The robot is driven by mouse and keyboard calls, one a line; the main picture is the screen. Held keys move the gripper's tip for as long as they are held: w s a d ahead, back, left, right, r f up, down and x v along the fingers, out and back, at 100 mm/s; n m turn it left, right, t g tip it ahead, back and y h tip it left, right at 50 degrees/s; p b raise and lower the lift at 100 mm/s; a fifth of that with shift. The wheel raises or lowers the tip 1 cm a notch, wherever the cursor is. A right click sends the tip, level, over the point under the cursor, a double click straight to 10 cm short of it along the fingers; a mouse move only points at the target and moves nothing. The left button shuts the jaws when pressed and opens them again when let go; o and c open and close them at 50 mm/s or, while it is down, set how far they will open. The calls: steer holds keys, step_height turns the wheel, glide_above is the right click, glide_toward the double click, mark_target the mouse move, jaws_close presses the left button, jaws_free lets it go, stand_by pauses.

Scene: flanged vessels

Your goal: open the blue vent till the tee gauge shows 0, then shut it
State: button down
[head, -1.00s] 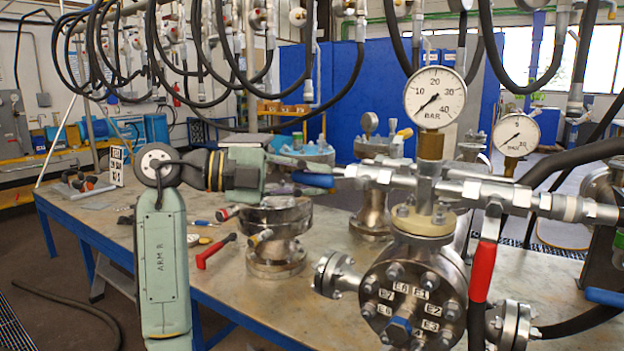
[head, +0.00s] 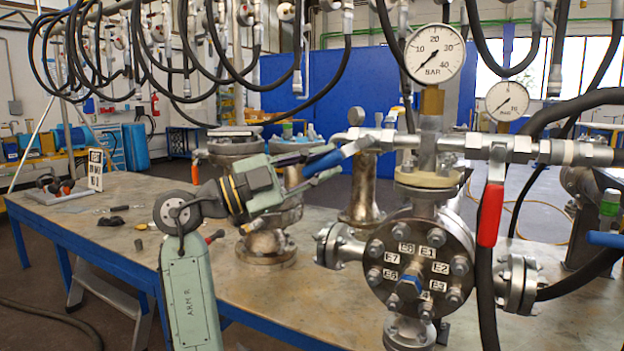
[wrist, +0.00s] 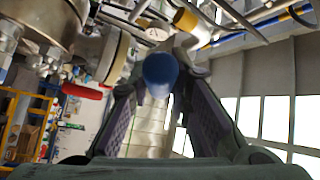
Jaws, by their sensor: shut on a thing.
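The blue vent handle (head: 335,157) sits at the left end of the pipe tee (head: 428,140), slanting down and left from its valve. My gripper (head: 318,165) is shut on this handle. In the wrist view the handle's blue end (wrist: 160,72) shows between my two fingers (wrist: 163,105). The tee gauge (head: 434,54) stands upright above the tee, marked in BAR up to 40. Its needle points to the lower left, near the low end of the scale; the exact reading is too small to tell.
A red-handled lever (head: 490,215) hangs at the tee's right side. The flanged vessel (head: 420,262) is below it. Other flanged vessels (head: 268,240) stand behind my gripper.

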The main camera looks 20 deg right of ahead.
steer(key=s+d+f+n+t+h+b, duration=0.1)
steer(key=s+d+f+n+t+b, duration=0.1)
steer(key=n+t, duration=0.5)
steer(key=s+d+f+n+t+h+b, duration=0.1)
steer(key=s+d+n+t+h+b, duration=0.1)
steer(key=n+t, duration=0.5)
steer(key=shift+s+f+n+b, duration=0.35)
steer(key=shift+s+n, duration=0.35)
steer(key=shift+n, duration=1.6)
steer(key=shift+d+f, duration=0.1)
steer(key=c, duration=1.6)
jaws_free()
steer(key=shift+o, duration=0.7)
steer(key=shift+t, duration=0.4)
